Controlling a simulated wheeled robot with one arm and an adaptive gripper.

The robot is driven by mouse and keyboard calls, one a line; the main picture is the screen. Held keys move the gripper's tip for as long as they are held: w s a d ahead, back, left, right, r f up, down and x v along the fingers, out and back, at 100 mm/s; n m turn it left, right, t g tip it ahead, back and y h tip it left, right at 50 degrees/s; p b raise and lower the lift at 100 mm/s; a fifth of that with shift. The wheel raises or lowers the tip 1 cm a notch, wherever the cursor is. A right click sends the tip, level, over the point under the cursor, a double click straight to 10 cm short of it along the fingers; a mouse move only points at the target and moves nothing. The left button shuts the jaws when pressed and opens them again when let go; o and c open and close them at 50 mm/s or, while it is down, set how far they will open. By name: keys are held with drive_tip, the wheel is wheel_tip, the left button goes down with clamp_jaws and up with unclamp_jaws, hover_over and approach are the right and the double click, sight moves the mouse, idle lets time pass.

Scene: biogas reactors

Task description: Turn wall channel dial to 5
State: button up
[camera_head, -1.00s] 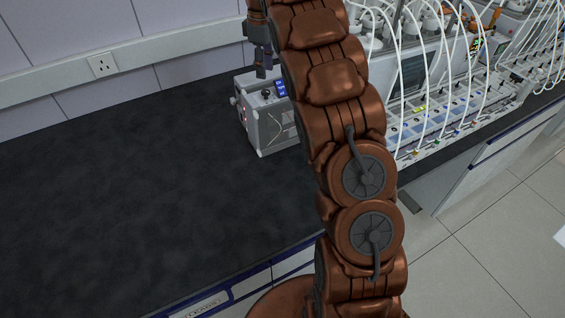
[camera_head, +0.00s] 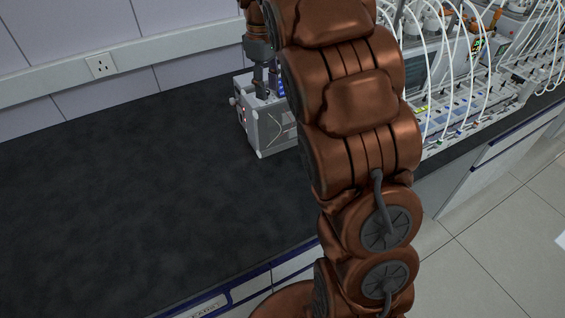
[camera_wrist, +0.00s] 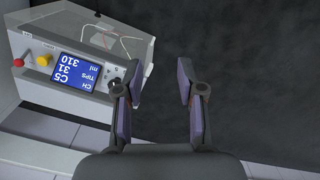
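A small grey-white device box (camera_head: 268,135) stands on the dark bench by the wall. In the wrist view the box (camera_wrist: 115,40) has a blue display (camera_wrist: 76,72), seen upside down, that seems to show CH with C5. A yellow knob (camera_wrist: 44,60) and a red knob (camera_wrist: 18,63) sit left of the display. My gripper (camera_wrist: 160,90) is open and empty, fingers apart beside the box's right edge. In the head view, it is partly hidden above the box.
The bench (camera_head: 130,190) left of the box is clear. Reactors with many white tubes (camera_head: 470,75) stand to the right, partly behind my arm. A wall rail with a socket (camera_head: 100,66) runs behind the bench.

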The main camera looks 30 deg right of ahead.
drive_tip(key=s+a+f+m+b, duration=0.1)
drive_tip(key=s+a+f, duration=0.2)
drive_tip(key=s, duration=0.6)
drive_tip(key=s+a+f+m+b, duration=0.1)
drive_tip(key=s+a+f+m, duration=0.1)
drive_tip(key=s, duration=0.8)
drive_tip(key=shift+a+f+m+g+b, duration=0.3)
drive_tip(key=shift+a+f+b, duration=0.1)
drive_tip(key=shift+a, duration=0.1)
drive_tip(key=s+a+f, duration=0.1)
drive_tip(key=s+f, duration=0.2)
drive_tip(key=s, duration=0.5)
drive_tip(key=s+a+f+m, duration=0.1)
drive_tip(key=s+a+f, duration=0.1)
drive_tip(key=s, duration=0.5)
drive_tip(key=shift+s+a+f+m+g, duration=0.2)
drive_tip(key=shift+s+f+m+g, duration=0.15)
drive_tip(key=shift+f, duration=0.55)
